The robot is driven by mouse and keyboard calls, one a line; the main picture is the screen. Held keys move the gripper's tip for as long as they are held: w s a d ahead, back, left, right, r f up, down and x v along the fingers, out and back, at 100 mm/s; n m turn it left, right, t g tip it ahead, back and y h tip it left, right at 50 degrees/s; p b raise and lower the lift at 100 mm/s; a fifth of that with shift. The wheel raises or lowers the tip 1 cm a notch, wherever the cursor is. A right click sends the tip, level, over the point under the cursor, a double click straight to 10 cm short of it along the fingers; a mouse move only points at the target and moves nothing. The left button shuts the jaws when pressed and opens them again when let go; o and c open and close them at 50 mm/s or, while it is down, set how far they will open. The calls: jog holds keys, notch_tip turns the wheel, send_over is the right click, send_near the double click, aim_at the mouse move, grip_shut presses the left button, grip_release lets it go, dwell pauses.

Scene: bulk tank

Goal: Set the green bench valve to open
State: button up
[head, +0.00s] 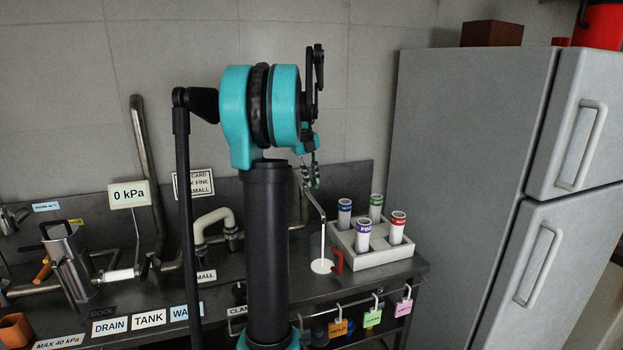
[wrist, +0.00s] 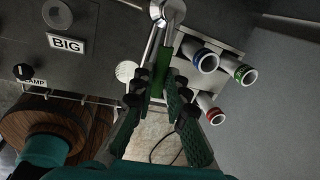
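A narrow green piece (wrist: 164,62) shows between my fingertips, at the lower end of chrome metalwork (wrist: 157,14) in the wrist view. It looks like the green valve's lever, but the valve body is unclear. My gripper (wrist: 154,84) has its fingers on either side of this piece, with a gap visible on the left. It looks open; contact on the right side cannot be told. In the head view my gripper (head: 312,178) is small, above the bench by a thin spout (head: 314,203), and my arm hides part of the bench. Whether the valve stands open or closed cannot be told.
A white rack (head: 375,252) with several colour-capped tubes stands just right of my gripper. A red handle (head: 337,262) and a white disc (head: 321,266) are beside it. Coloured tags (head: 372,318) hang along the front rail. A grey fridge (head: 470,150) blocks the right.

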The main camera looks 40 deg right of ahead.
jog(key=o, duration=0.5)
jog(key=shift+r, duration=0.15)
jog(key=r, duration=0.3)
jog(key=a+r, duration=0.1)
jog(key=r, duration=0.3)
jog(key=a+r, duration=0.1)
jog(key=r, duration=0.3)
jog(key=shift+w+a+r, duration=0.15)
jog(key=shift+w+r, duration=0.1)
jog(key=shift+w, duration=0.05)
jog(key=a+f+n+t, duration=0.1)
jog(key=a+f+n, duration=0.8)
jog(key=a, duration=0.3)
jog(key=a+f+n+t, duration=0.2)
jog(key=a+f+n, duration=0.6)
jog(key=a+n, duration=0.3)
jog(key=s+a+f+n, duration=0.5)
jog(key=a+f+n, duration=0.1)
jog(key=s+a+f+n+t+y, duration=0.1)
jog(key=s+a+f+n, duration=0.4)
jog(key=a+f+n, duration=0.1)
jog(key=s+a+f+n+y, duration=0.1)
jog(key=s+a+f+n, duration=0.4)
jog(key=a+f+n, duration=0.1)
jog(key=shift+s+a+n+t, duration=0.3)
jog(key=shift+a, duration=0.45)
